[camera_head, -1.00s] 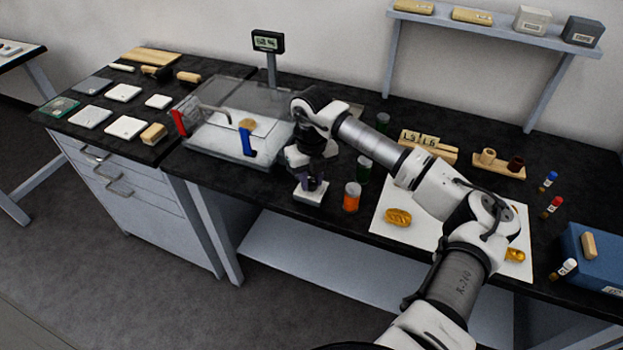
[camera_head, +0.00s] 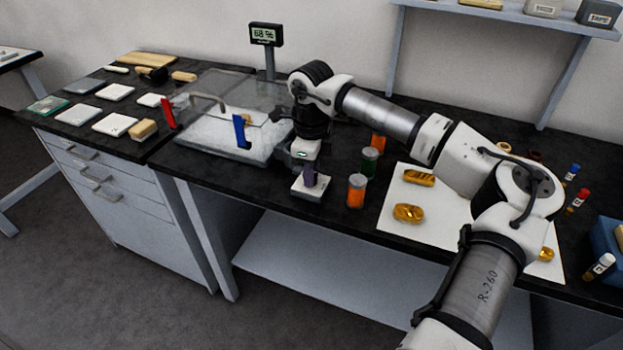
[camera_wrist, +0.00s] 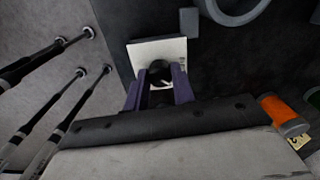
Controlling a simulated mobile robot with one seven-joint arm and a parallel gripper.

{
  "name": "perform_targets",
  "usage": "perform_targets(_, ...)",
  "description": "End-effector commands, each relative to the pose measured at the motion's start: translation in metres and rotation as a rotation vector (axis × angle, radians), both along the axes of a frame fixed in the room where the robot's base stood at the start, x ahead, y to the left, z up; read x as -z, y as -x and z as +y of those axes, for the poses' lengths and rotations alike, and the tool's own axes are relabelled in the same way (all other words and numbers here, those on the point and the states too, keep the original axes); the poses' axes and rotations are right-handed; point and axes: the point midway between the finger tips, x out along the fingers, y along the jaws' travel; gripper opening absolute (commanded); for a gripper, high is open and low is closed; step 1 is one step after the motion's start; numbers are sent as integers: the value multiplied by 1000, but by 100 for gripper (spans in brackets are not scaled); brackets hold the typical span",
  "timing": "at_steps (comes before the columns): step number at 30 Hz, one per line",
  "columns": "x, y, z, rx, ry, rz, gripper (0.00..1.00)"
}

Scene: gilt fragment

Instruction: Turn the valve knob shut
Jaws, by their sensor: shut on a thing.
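The valve knob (camera_wrist: 158,68) is dark and round in the wrist view. It sits on a square white base plate (camera_wrist: 140,50), which also shows at the bench's front edge in the head view (camera_head: 300,188). My gripper (camera_wrist: 158,84) has purple fingers, one on each side of the knob, and is shut on it. Small dark marks show on the plate beside the knob, too small to read.
A display (camera_head: 263,35) behind reads 68 %. An orange jar (camera_head: 356,191) and green jar (camera_head: 370,161) stand close on the right, before a white sheet (camera_head: 440,226).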

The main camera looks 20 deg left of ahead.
Motion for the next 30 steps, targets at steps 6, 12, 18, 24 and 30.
perform_targets(6, 2, 0, 0, -204, -2, -2, 2)
perform_targets(12, 1, 0, 1, -384, -2, -2, 2)
perform_targets(18, 0, 0, 1, -534, -2, -2, 2)
perform_targets(24, 0, 0, 1, -637, -2, -2, 2)
perform_targets(30, -1, 0, 1, -694, -2, -2, 2)
